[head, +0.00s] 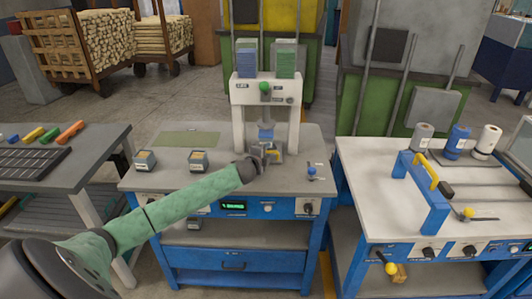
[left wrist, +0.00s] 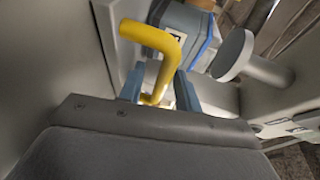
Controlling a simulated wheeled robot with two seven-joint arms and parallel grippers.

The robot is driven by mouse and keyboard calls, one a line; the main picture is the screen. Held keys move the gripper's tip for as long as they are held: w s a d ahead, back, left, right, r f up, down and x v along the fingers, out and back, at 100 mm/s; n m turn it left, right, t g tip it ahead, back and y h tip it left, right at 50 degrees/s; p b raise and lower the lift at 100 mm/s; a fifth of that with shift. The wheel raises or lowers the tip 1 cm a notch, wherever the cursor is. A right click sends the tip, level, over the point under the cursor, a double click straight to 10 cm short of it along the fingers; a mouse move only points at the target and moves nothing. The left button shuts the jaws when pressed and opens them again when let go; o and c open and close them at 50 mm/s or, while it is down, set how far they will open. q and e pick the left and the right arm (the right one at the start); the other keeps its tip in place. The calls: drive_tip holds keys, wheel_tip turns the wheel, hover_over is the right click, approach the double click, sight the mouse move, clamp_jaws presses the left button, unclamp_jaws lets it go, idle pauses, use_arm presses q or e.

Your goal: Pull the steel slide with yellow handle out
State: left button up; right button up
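The yellow handle (left wrist: 152,38) is a bent bar in the left wrist view, and its lower part runs down between my two fingers. In the head view the yellow handle (head: 277,152) shows small at the foot of the white press. My left gripper (head: 268,158) is at the handle. In the left wrist view its two blue fingers (left wrist: 158,90) stand apart on either side of the bar, with a gap beside it, so it looks open around the handle. The steel slide is mostly hidden and I cannot make it out clearly. My right gripper is not in view.
The white press (head: 240,105) stands over the handle, with a blue ram (head: 266,132). Two small blocks (head: 145,161) (head: 198,161) sit left on the grey bench (head: 225,145). A blue knob (head: 311,171) is at right. A blue-framed bench (head: 385,195) stands farther right.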

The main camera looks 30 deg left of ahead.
use_arm(q)
clamp_jaws()
drive_tip(key=shift+s+d, duration=0.1)
